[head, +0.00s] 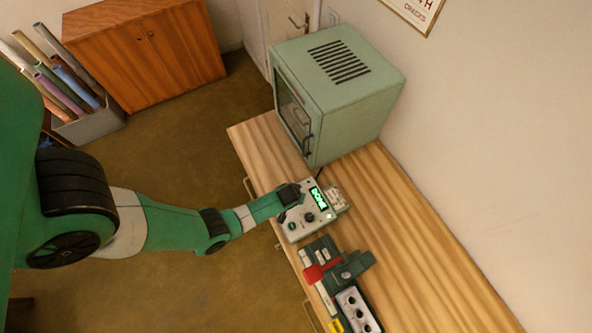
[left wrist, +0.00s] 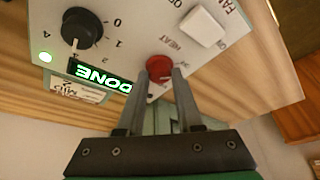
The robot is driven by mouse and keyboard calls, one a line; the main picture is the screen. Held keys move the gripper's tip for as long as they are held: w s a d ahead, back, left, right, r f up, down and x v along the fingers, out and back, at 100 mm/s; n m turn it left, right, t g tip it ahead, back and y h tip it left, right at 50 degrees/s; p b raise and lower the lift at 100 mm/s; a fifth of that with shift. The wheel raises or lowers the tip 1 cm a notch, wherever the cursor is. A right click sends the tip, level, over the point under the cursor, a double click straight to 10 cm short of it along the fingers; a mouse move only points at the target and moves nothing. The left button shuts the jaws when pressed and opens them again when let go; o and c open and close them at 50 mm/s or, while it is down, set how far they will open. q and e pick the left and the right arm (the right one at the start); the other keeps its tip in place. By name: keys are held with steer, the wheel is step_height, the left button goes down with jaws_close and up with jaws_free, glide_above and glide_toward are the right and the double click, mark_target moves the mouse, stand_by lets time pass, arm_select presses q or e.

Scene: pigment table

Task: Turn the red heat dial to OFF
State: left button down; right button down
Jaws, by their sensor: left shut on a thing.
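The red heat dial (left wrist: 159,68) sits on the pale control panel (left wrist: 140,25), beside the printed word HEAT. My left gripper (left wrist: 165,73) has its two fingers closed on the dial's sides. I cannot tell which way the dial's mark points. In the head view the panel (head: 292,233) stands on the wooden counter, and my left gripper (head: 293,194) reaches its far left corner and hides the dial. The panel's display (left wrist: 101,76) glows green and reads DONE. My right gripper is not in view.
A dark green device with a red part (head: 345,268) lies nearer. The counter's right side (head: 420,240) is clear.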

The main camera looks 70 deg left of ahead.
arm_select(q)
steer(key=shift+n, duration=0.3)
steer(key=c, duration=0.6)
jaws_free()
steer(key=shift+o, duration=0.2)
steer(key=p+v, duration=0.7)
steer(key=shift+r, duration=0.2)
steer(key=shift+d, duration=0.15)
